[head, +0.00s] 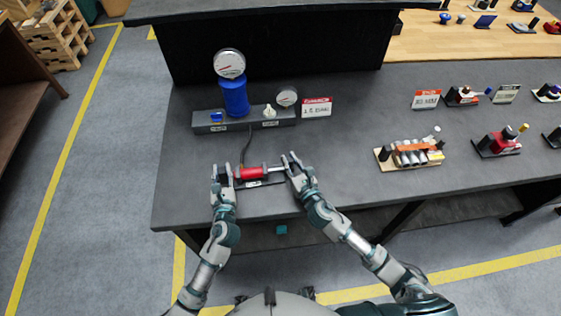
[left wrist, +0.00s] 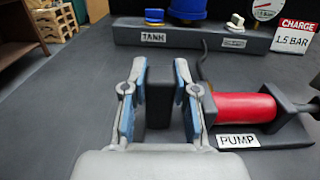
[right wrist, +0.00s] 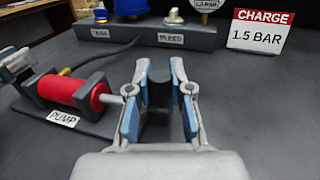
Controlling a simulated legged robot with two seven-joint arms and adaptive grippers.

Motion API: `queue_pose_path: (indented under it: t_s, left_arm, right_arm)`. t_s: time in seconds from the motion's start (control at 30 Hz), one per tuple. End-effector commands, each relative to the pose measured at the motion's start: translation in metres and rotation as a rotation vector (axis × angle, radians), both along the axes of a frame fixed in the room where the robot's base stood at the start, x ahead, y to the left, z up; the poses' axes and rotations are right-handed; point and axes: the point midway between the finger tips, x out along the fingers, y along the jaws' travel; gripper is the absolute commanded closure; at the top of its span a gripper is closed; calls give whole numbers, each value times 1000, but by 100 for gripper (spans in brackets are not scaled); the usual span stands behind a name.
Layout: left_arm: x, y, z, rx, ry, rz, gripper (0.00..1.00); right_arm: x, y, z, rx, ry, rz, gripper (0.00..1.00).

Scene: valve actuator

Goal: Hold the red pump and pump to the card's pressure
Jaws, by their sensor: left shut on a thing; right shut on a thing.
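The red pump (head: 250,173) lies on a dark base near the table's front edge, its rod extending right. My left gripper (head: 222,172) is shut on the black block (left wrist: 158,103) at the pump's left end. My right gripper (head: 290,163) is shut on the black pump handle (right wrist: 158,97) at the end of the rod, which shows a visible length outside the red barrel. The card (right wrist: 258,32) reads "CHARGE 1.5 BAR". A large gauge (head: 230,63) tops the blue tank (head: 235,97); a smaller gauge (head: 287,97) stands beside it. I cannot read their needles.
A grey manifold (head: 245,119), with a blue knob at TANK and a white knob at BLEED, stands behind the pump. A dark hose (head: 246,145) runs between them. Other stations, including one with silver cylinders (head: 408,154), are at right. The table between is clear.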

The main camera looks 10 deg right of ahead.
Motion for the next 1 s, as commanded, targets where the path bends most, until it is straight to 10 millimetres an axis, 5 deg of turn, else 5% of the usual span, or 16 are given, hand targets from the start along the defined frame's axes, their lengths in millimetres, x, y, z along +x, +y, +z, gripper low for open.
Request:
queue_pose_path:
  t_s: [0.27, 0.3, 0.4, 0.77, 1.0]
  left_arm:
    - [0, 4, -2, 2, 4, 10, 100]
    - [1, 5, -2, 3, 4, 11, 100]
    - [1, 5, -2, 3, 4, 12, 100]
    - [0, 3, -2, 3, 4, 7, 100]
    - [0, 2, -2, 2, 4, 5, 100]
  right_arm:
    - [3, -7, 0, -3, 1, -15, 100]
    - [3, -7, 0, -3, 1, -15, 70]
    - [3, -6, 0, -3, 1, -14, 53]
    - [-5, -6, -1, -1, 2, -8, 53]
    - [-50, -21, -3, -2, 4, -8, 53]
